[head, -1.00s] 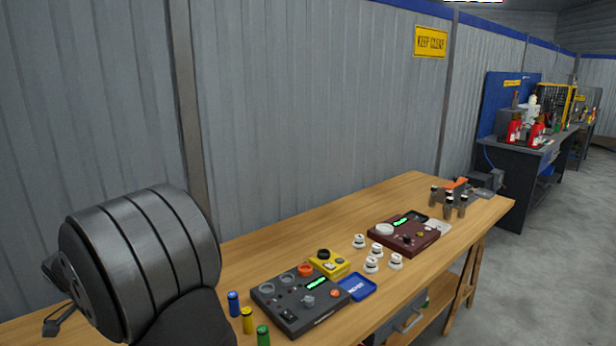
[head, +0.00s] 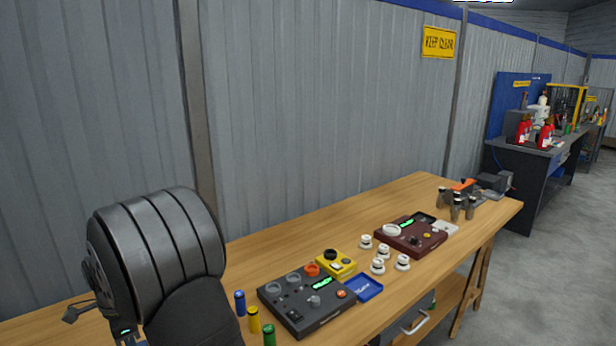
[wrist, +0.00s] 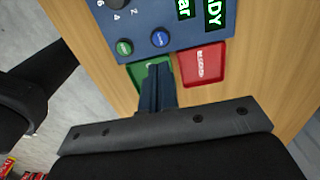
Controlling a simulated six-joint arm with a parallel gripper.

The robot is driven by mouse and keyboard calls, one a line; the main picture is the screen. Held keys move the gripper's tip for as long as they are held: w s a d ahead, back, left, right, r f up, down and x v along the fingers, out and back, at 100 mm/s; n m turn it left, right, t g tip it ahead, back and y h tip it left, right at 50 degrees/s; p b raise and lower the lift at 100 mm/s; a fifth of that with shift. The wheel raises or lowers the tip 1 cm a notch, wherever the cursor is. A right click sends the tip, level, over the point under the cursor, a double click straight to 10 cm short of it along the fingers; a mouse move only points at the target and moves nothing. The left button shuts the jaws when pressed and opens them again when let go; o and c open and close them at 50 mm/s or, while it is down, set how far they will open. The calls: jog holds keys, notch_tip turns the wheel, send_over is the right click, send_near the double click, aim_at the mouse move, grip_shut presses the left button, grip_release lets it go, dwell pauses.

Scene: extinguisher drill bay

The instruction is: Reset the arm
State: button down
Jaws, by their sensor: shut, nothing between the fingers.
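My gripper (wrist: 158,75) shows in the wrist view, with its two dark fingers pressed together and nothing between them. Its tips lie over a green tray (wrist: 140,68) and partly cover it. Beyond the tips is a blue control panel (wrist: 180,22) with a dark knob, a green button (wrist: 124,47), a blue button (wrist: 160,39) and lit green displays, one reading "DY" at its end. In the head view my large dark arm link stands at the left; the fingers cannot be made out there.
A red tray (wrist: 203,64) lies beside the green one. In the head view a grey panel (head: 300,318), yellow box (head: 336,264), blue tray (head: 363,288), maroon panel (head: 408,246), white knobs and coloured cylinders stand on the wooden bench (head: 300,228). Bare wood runs along the wall.

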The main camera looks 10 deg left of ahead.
notch_tip(320, 180, up, 6)
jog(key=s+a+n, duration=0.1)
jog(key=shift+n, duration=0.3)
jog(key=shift+a, duration=0.1)
dwell(0.5)
